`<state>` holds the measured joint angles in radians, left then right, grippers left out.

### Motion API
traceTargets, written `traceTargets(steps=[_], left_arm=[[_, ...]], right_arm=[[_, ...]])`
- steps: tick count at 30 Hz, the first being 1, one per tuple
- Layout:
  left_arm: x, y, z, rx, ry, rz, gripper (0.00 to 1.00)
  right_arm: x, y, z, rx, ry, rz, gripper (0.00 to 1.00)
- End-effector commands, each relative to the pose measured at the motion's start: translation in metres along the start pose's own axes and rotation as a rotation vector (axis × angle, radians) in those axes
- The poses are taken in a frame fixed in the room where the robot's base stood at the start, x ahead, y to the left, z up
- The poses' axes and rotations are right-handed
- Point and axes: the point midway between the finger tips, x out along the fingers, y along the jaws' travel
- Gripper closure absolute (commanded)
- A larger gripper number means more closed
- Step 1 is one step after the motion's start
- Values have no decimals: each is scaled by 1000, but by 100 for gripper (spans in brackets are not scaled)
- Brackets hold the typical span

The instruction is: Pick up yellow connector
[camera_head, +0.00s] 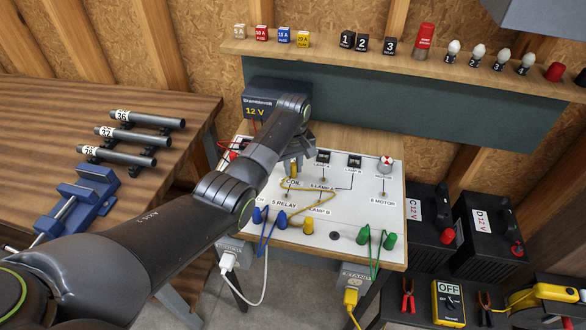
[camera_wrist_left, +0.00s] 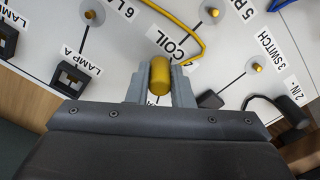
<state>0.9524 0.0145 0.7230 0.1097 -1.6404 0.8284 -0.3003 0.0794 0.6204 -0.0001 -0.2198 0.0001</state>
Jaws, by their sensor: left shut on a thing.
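The yellow connector (camera_wrist_left: 160,76) is held between the two grey fingers of my left gripper (camera_wrist_left: 161,88) in the left wrist view, next to the COIL label. In the head view the left gripper (camera_head: 297,160) is over the upper left part of the white board (camera_head: 335,205), and a bit of the yellow connector (camera_head: 293,170) shows below it. A yellow lead (camera_head: 298,205) loops over the board, and it also shows in the wrist view (camera_wrist_left: 185,22). I cannot tell if the connector touches the board. My right gripper is not in view.
Blue connectors (camera_head: 281,220) and green connectors (camera_head: 390,240) stand along the board's front edge. A 12 V box (camera_head: 262,106) stands behind the board. A wooden bench with a blue vise (camera_head: 78,203) is at left. Black batteries (camera_head: 485,235) are at right.

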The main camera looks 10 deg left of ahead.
Motion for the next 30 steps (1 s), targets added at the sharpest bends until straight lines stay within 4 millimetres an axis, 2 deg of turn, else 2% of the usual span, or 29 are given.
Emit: traceTargets(steps=[8,11,21,25,30], left_arm=[[-6,1,-1,0,2,2,100],[-20,1,-1,0,4,4,100],[-84,0,-1,-1,3,3,100],[-98,0,-1,0,1,1,100],[-103,0,0,0,-1,0,100]], right_arm=[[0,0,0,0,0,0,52],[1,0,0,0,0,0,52],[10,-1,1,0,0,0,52],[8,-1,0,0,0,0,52],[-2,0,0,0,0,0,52]])
